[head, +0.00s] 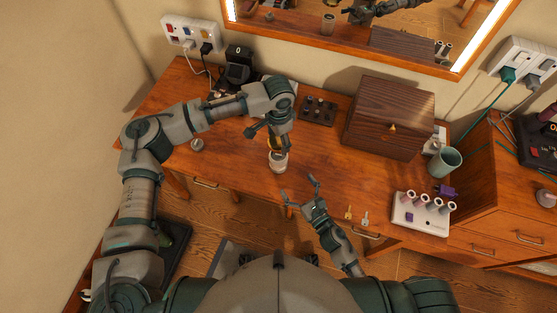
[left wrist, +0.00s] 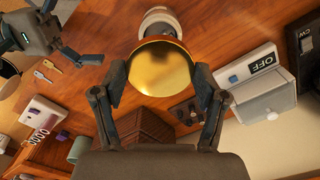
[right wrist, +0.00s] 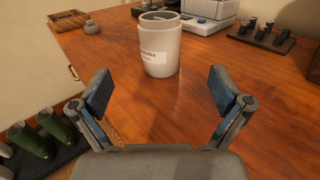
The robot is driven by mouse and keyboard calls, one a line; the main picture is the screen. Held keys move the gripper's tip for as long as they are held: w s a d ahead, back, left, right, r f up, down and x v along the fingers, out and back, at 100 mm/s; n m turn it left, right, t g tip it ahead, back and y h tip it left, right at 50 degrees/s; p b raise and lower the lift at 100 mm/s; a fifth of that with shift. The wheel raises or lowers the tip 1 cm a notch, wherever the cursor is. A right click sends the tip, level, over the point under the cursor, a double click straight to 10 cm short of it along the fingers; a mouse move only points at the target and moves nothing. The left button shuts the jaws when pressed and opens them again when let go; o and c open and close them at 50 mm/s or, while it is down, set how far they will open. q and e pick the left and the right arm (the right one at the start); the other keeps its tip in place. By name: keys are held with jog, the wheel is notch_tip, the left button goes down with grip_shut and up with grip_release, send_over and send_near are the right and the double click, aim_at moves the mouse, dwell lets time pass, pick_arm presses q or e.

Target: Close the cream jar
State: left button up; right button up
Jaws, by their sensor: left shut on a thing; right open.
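The cream jar (head: 278,162) is a white cylinder standing upright on the wooden desk. In the right wrist view the jar (right wrist: 160,48) shows a label and an open top. My left gripper (head: 275,138) is shut on a round gold lid (left wrist: 160,66), held above the jar and apart from it. In the left wrist view the jar (left wrist: 159,20) shows partly behind the lid. My right gripper (head: 302,192) is open and empty, low near the desk's front edge, in front of the jar and to its right. The jar stands beyond its fingers (right wrist: 163,95).
A wooden box (head: 390,117) stands at the back right, with a dark tray (head: 318,110) left of it. Two keys (head: 357,215) lie near the front edge, beside a white holder (head: 423,214) with several rolls. A small round item (head: 197,144) sits at the left. Desk around the jar is clear.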

aim_at(278, 158)
pick_arm(q)
jog(key=shift+w+f, duration=0.1)
pick_arm(e)
jog(key=shift+w+a, duration=0.15)
jog(key=shift+w, duration=0.25)
jog(key=x, duration=1.1)
jog(key=shift+a, duration=0.15)
jog(key=c, duration=1.8)
pick_arm(q)
jog(key=shift+f, duration=2.4)
jog(key=shift+f, duration=0.1)
jog(key=shift+f, duration=0.8)
jog(key=shift+f, duration=0.55)
